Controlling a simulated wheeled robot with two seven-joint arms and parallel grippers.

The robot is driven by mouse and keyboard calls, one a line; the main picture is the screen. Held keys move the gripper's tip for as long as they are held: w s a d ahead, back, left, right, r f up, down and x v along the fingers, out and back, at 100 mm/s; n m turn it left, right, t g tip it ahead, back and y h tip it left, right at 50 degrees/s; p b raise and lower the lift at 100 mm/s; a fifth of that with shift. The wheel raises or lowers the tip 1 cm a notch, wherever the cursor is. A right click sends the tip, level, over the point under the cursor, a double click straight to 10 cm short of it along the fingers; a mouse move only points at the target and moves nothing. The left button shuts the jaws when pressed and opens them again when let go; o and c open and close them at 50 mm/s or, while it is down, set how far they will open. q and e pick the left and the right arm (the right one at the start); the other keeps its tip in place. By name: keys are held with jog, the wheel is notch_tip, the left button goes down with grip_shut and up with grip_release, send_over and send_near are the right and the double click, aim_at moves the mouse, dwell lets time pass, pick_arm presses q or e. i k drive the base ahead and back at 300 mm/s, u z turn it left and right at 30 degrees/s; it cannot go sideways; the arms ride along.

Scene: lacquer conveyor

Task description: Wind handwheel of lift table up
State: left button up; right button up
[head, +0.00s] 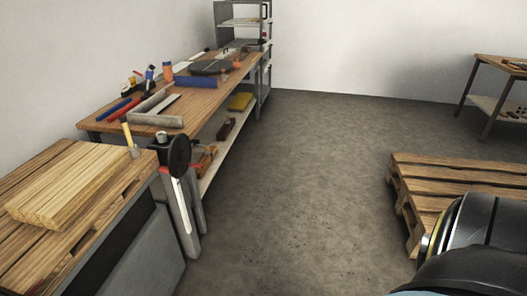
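A dark round handwheel (179,156) stands at the right end of a wood-topped table (142,242) with grey sides, on the left of the head view. The wheel is seen nearly edge-on, at about the height of the tabletop. A grey post (190,228) with a pale vertical strip and a red mark is below the wheel. Light wooden boards (72,178) lie on the tabletop. Neither of my grippers is in view. A dark rounded part of my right arm shows at the bottom right, well away from the handwheel.
A workbench (205,108) with tools and a lower shelf runs along the left wall behind the table. A grey shelf rack (242,22) stands at its far end. A wooden pallet (455,190) lies at right. A small table (502,62) stands far right. The middle floor is clear.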

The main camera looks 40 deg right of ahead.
aim_at(180, 153)
jog(key=z, duration=1.65)
jog(key=i, duration=5.5)
jog(key=u, duration=4.8)
